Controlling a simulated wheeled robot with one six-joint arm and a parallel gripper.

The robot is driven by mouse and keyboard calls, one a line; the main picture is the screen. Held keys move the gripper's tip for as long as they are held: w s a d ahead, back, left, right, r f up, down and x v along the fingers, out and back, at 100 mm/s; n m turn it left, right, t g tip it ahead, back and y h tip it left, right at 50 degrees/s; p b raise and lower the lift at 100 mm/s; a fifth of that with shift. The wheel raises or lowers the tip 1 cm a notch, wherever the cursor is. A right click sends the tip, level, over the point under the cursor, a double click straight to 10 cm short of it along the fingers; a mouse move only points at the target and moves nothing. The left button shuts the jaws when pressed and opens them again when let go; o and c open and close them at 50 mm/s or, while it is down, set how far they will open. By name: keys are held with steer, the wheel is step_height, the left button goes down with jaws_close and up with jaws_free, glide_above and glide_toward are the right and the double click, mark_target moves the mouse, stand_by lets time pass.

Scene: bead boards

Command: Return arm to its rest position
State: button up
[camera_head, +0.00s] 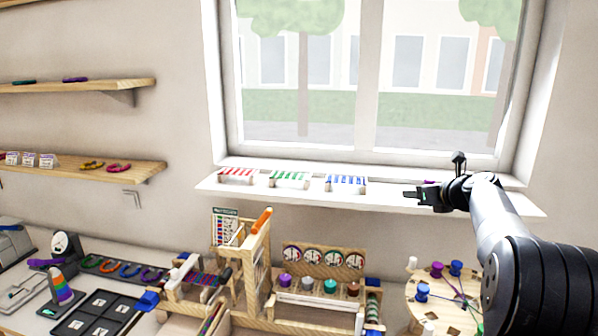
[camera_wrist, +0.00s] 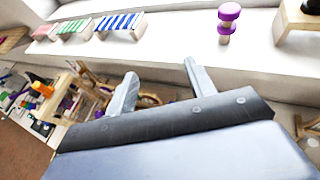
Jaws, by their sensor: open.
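My gripper (camera_head: 413,195) hangs over the right part of the white window sill (camera_head: 385,202) in the head view, with my arm reaching in from the right edge. In the wrist view my gripper (camera_wrist: 160,70) shows two grey fingers spread apart, with nothing between them. The sill (camera_wrist: 190,47) lies beyond the fingertips. Whether the fingers touch the sill cannot be told.
Red (camera_head: 237,174), green (camera_head: 289,179) and blue (camera_head: 346,183) striped boards stand on the sill. A purple spool (camera_wrist: 228,25) stands farther right. Below is a crowded workbench with a wooden rack (camera_head: 322,262) and a round spool board (camera_head: 420,300). Shelves (camera_head: 75,83) hang left.

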steer(key=s+a+f+n+y, duration=0.1)
steer(key=s+a+f, duration=0.3)
steer(key=a+f, duration=0.3)
steer(key=s+a+f+y, duration=0.1)
steer(key=s+a+f, duration=0.4)
steer(key=a+f, duration=0.2)
steer(key=shift+s+a+f+n, duration=0.2)
steer(key=shift+f+n, duration=0.2)
steer(key=shift+f, duration=0.8)
steer(key=shift+a, duration=0.1)
